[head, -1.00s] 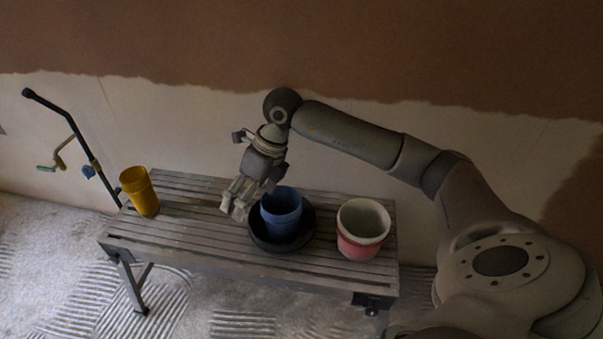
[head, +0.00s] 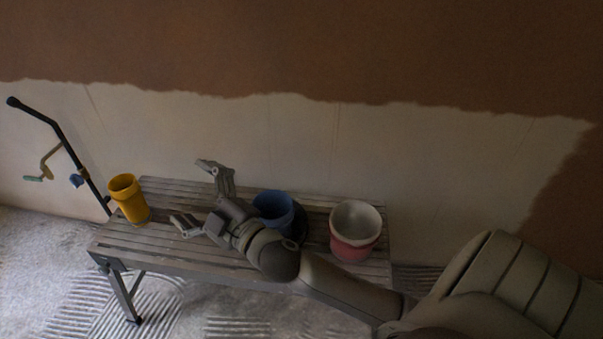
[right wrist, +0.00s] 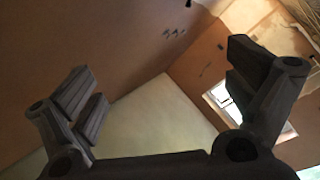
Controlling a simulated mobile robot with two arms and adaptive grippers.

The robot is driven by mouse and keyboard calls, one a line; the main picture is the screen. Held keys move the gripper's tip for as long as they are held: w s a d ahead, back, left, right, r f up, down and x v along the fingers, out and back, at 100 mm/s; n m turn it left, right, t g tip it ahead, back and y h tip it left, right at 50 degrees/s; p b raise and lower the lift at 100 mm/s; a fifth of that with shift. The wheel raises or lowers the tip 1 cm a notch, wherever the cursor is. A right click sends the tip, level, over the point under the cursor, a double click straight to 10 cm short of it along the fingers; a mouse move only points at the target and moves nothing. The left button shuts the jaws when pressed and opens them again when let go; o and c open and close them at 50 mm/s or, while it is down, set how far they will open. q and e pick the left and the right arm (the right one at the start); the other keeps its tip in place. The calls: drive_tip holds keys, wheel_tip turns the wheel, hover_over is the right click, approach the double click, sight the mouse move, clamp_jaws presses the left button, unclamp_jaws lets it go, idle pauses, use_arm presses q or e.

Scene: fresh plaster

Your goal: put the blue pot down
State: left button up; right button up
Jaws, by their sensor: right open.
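The blue pot (head: 273,209) stands upright in the dark round dish (head: 302,228) on the slatted bench (head: 160,237). My right arm hides the lower front of the pot and most of the dish. My right gripper (head: 193,193) is open and empty to the left of the pot, apart from it, its fingers spread toward the left. In the right wrist view the two fingers (right wrist: 165,95) are wide apart with nothing between them; the pot is not in that view. My left gripper is not in view.
A yellow pot (head: 129,200) stands at the bench's left end, left of my right gripper. A red pot with a pale inside (head: 355,232) stands right of the blue pot. A black pole with a crank (head: 60,140) leans by the wall.

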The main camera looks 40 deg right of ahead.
drive_tip(key=s+d+f+m+g+h, duration=0.4)
drive_tip(key=f+m, duration=0.1)
drive_tip(key=f, duration=0.5)
drive_tip(key=s+f+m+g, duration=0.2)
drive_tip(key=s+f+g, duration=0.3)
drive_tip(key=s+f, duration=0.3)
drive_tip(key=s+f+m+g, duration=0.3)
drive_tip(key=s+f+g, duration=0.3)
drive_tip(key=s, duration=0.9)
wheel_tip(320, 180, down, 3)
drive_tip(key=shift+r+g, duration=0.1)
drive_tip(key=shift+g, duration=0.2)
